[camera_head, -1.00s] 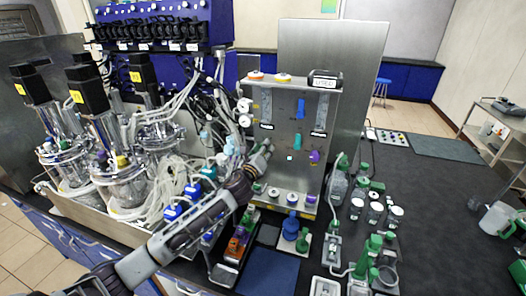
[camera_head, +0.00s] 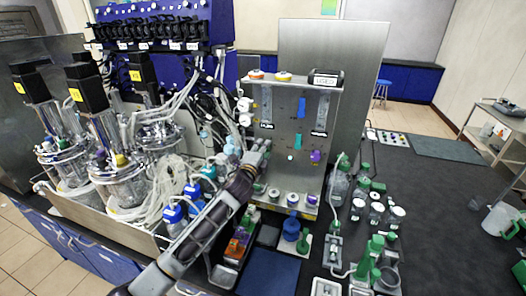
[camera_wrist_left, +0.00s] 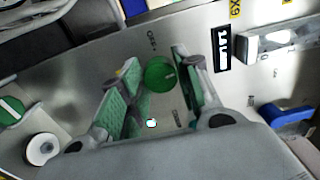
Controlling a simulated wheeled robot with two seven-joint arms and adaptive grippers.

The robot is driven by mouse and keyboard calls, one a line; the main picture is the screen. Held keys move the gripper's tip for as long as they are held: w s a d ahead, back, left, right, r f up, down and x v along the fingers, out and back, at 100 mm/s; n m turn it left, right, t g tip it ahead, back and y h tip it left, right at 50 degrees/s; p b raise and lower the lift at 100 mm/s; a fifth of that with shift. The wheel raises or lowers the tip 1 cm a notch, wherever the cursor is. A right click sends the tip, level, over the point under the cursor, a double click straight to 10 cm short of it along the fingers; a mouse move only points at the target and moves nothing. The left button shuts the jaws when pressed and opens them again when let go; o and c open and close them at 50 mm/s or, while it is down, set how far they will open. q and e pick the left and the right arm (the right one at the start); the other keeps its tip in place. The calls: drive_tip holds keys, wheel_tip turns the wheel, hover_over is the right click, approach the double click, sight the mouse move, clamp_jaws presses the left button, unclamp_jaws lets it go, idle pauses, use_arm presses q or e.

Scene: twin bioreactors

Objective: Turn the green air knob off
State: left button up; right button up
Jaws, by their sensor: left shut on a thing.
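The green air knob (camera_wrist_left: 160,75) is a round green disc on the steel panel, seen in the left wrist view. My left gripper (camera_head: 262,150) is at the lower left of the upright metal panel (camera_head: 278,125) in the head view. In the left wrist view its two green-padded fingers stand on either side of the knob, shut on it. In the head view the gripper hides the knob. My right gripper is in no view.
A blue knob (camera_head: 301,108), a teal knob (camera_head: 298,140) and a purple knob (camera_head: 315,156) sit on the same panel. Glass vessels (camera_head: 120,185) and tubing crowd the left. Bottles with green caps (camera_head: 340,185) stand on the dark bench to the right.

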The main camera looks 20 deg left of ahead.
use_arm(q)
drive_tip(key=shift+d+f+n+p, duration=0.15)
drive_tip(key=shift+n+p, duration=0.25)
drive_tip(key=shift+n, duration=3.55)
drive_tip(key=shift+a+f+n+p, duration=0.1)
drive_tip(key=shift+n+p, duration=0.25)
drive_tip(key=shift+n, duration=3.6)
drive_tip(key=o, duration=1)
drive_tip(key=shift+o, duration=0.2)
drive_tip(key=shift+r, duration=0.1)
drive_tip(key=shift+s, duration=0.25)
drive_tip(key=s, duration=1.1)
drive_tip(key=shift+s, duration=0.25)
